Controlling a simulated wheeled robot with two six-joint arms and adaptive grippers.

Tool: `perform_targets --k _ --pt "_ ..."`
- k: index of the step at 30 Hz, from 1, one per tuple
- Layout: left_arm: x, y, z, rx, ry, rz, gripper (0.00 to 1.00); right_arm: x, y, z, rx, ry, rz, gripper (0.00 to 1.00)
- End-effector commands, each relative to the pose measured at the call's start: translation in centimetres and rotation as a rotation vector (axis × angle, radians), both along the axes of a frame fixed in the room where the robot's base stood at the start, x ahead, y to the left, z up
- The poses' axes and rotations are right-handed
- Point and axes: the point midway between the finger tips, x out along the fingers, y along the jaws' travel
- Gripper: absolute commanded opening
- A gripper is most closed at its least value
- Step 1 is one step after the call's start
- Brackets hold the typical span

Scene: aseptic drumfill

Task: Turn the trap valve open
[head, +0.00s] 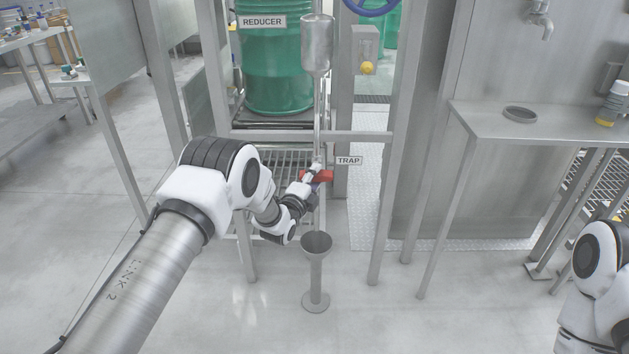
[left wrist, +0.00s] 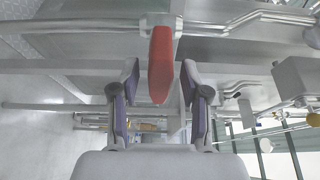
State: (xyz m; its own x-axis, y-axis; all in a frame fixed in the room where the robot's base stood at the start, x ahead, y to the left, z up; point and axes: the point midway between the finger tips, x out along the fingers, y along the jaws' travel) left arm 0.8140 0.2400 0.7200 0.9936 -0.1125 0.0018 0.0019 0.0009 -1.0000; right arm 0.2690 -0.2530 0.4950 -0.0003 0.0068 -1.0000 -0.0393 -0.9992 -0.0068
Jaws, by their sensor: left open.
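The trap valve has a red handle (head: 318,176) on the thin vertical pipe below the metal vessel, beside the TRAP label (head: 348,161). My left gripper (head: 311,187) is at the handle in the head view. In the left wrist view the red handle (left wrist: 161,64) points toward my left gripper (left wrist: 160,78), and its near end lies between the two open purple-padded fingers. Gaps show on both sides, so the fingers do not look closed on it. Of my right arm only a link shows at the right edge of the head view; its gripper is out of view.
A funnel-topped drain stand (head: 316,245) is on the floor below the valve. Metal frame posts (head: 384,200) stand on both sides of the pipe. A green REDUCER drum (head: 275,70) is behind. A steel side table (head: 560,125) stands at right.

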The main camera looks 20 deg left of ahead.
Motion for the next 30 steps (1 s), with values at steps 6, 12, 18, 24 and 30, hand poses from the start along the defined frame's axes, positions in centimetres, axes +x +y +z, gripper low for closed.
perform_targets --k 6,12,18,24,30 --pt "0.1 0.0 0.0 -0.001 0.001 0.000 0.42 0.0 0.0 0.0 0.000 0.000 0.000 0.40" --pt "0.0 0.0 0.0 -0.001 0.002 0.000 0.00 0.0 0.0 0.0 0.000 0.000 0.000 0.40" --pt "0.0 0.0 -0.1 -0.006 0.001 0.000 0.00 0.0 0.0 -0.1 0.000 0.000 0.000 0.40" --pt "0.0 0.0 -0.3 -0.044 -0.009 0.000 0.00 0.0 0.0 -0.6 0.000 0.000 0.000 0.40" --pt "0.0 0.0 -0.5 -0.143 -0.038 0.001 0.00 0.0 0.0 -1.7 0.000 0.000 0.000 0.40"
